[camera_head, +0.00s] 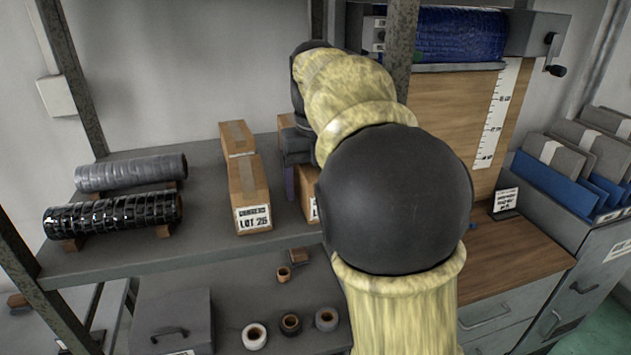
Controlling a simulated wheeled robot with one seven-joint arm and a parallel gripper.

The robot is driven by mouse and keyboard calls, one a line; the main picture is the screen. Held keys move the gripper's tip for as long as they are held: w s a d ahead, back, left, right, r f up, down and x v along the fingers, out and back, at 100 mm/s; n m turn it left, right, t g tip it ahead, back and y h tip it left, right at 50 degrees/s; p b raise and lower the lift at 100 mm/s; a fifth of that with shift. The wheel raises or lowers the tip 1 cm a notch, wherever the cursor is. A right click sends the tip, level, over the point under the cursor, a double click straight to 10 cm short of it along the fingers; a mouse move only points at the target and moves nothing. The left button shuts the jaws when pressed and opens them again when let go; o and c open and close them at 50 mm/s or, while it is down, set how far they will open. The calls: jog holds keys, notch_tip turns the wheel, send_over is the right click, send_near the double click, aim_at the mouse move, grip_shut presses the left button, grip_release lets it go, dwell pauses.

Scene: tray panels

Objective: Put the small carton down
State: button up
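Several brown cartons stand on the grey shelf (120,240), and I cannot tell for sure which one is the small carton. A short carton (236,138) with a tape strip is behind a taller carton (249,190) labelled LOT 26. Another carton (308,188) is right of that one, mostly hidden by my arm. A bit of one more carton (286,121) shows behind my wrist. My gripper (291,182) points down just right of the LOT 26 carton. Its fingers are mostly hidden, so I cannot see whether they are open or hold anything.
Two wrapped rolls, one grey (130,172) and one black (112,214), lie on cradles at the shelf's left. A steel post (399,50) rises near my arm. Below are tape rolls (255,335) and a grey box (172,322). Bare shelf lies between the rolls and cartons.

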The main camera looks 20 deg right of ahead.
notch_tip(320, 180, up, 8)
jog(key=shift+f+p, duration=0.15)
jog(key=shift+p, duration=0.6)
